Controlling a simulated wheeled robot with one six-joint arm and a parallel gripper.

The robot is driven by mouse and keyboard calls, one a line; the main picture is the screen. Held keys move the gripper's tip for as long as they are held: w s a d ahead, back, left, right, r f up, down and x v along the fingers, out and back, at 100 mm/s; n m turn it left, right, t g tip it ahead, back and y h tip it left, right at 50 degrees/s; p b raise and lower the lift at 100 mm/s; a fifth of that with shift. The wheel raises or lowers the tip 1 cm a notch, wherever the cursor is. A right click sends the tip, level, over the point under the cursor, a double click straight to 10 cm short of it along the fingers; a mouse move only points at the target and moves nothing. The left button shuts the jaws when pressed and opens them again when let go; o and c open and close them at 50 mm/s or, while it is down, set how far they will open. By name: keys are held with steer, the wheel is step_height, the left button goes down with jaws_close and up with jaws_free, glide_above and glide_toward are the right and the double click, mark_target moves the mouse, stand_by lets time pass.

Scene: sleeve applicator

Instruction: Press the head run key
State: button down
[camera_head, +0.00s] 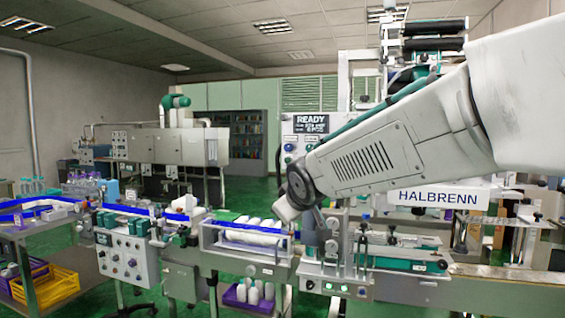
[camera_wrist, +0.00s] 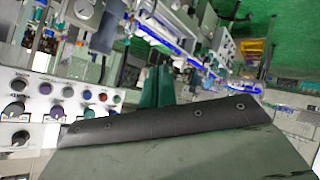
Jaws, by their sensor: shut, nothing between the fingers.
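A white control panel (camera_wrist: 60,88) fills the left of the wrist view, with rows of round keys and knobs. Dark knobs, purplish keys and a red key (camera_wrist: 102,98) show there. The labels are too small to read, so I cannot tell which is the head run key. My gripper (camera_wrist: 155,82) shows as green fingers close together, shut and empty, to the right of the panel. I see no contact with any key. In the head view my arm crosses from the right, and the fingers cannot be made out. A panel with a READY display (camera_head: 310,123) stands behind the arm.
The HALBRENN machine (camera_head: 438,196) stands at the right, below my arm. A conveyor with blue rails (camera_head: 130,209) runs left of it, past a clear-sided tray of white bottles (camera_head: 246,240). A yellow crate (camera_head: 50,286) sits low left. Green floor shows at the left.

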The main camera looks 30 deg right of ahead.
mark_target(288, 162)
steer(key=w+d+r+n+t+y, duration=0.1)
steer(key=w+d+r+n+t, duration=0.2)
steer(key=w, duration=0.4)
steer(key=w+d+r+n+t+y, duration=0.1)
steer(key=w+d+r+n+t, duration=0.2)
steer(key=w, duration=0.4)
step_height(288, 162, up, 2)
steer(key=shift+w+r+t, duration=0.15)
steer(key=shift+r+t, duration=0.1)
steer(key=shift+t, duration=0.25)
steer(key=shift+w+d, duration=0.9)
steer(key=shift+d, duration=0.25)
steer(key=shift+w+d, duration=0.9)
steer(key=shift+d, duration=0.2)
steer(key=shift+w+d, duration=0.9)
steer(key=shift+d, duration=0.25)
steer(key=shift+d, duration=0.1)
steer(key=shift+w+d, duration=0.2)
steer(key=shift+w, duration=0.1)
